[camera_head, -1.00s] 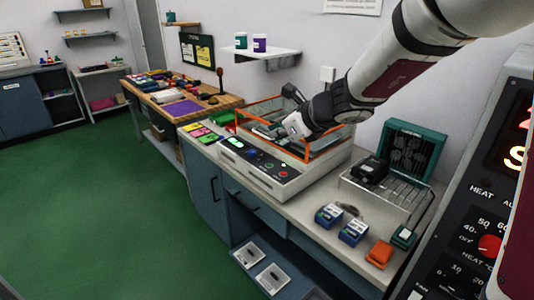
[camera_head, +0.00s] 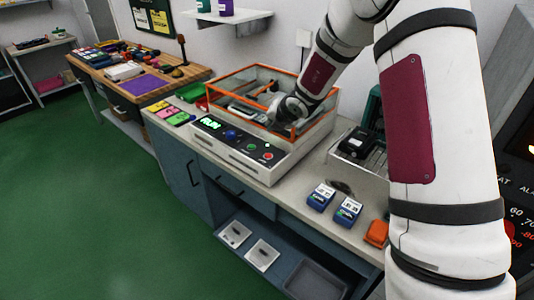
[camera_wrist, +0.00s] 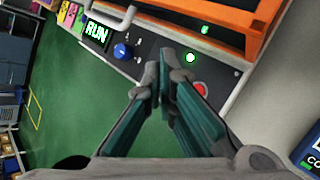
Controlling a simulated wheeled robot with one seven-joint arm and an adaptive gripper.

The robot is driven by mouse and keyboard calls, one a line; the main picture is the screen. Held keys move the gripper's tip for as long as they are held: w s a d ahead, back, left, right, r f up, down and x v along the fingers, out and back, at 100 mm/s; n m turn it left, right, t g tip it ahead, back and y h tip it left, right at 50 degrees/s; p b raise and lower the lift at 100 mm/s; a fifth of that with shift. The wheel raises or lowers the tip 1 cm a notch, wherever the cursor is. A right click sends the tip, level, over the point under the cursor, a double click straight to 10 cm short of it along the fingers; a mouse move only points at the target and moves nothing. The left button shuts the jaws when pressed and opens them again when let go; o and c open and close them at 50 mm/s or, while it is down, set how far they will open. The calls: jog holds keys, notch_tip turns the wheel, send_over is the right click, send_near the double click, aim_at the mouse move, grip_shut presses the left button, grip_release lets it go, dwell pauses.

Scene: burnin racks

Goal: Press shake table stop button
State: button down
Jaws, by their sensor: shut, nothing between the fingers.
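The shake table (camera_head: 238,158) stands on the bench, with an orange-framed clear enclosure (camera_head: 250,72) on top and a sloped dark control panel in front. The panel has a lit green RUN display (camera_head: 210,123), a blue knob (camera_head: 231,134), a green button (camera_head: 251,146) and a red button (camera_head: 267,155). In the wrist view, the red button (camera_wrist: 201,88) is just right of my fingertips and the lit green button (camera_wrist: 190,57) is just beyond them. My gripper (camera_wrist: 170,62) is shut and empty, over the panel. Contact with the panel cannot be told.
Two blue boxes (camera_head: 347,211) and an orange item (camera_head: 376,233) sit on the bench at right, near a wire rack with a black device (camera_head: 357,142). Coloured cards (camera_head: 167,112) lie left of the shake table. The green floor in front is clear.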

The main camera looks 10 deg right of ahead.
jog(key=shift+f, duration=0.1)
jog(key=b, duration=0.5)
send_over(271, 155)
notch_tip(271, 155, down, 8)
jog(key=shift+w+a+r, duration=0.1)
jog(key=shift+w+r, duration=0.05)
jog(key=shift+r, duration=0.1)
jog(key=shift+f+b, duration=0.5)
jog(key=shift+f, duration=0.05)
jog(key=shift+f, duration=0.1)
dwell(0.7)
jog(key=shift+f+b, duration=0.3)
jog(key=shift+b, duration=0.1)
jog(key=shift+f+b, duration=0.35)
jog(key=shift+f, duration=0.1)
dwell(0.6)
jog(key=shift+r, duration=0.15)
jog(key=shift+r+p, duration=0.5)
jog(key=shift+r, duration=0.25)
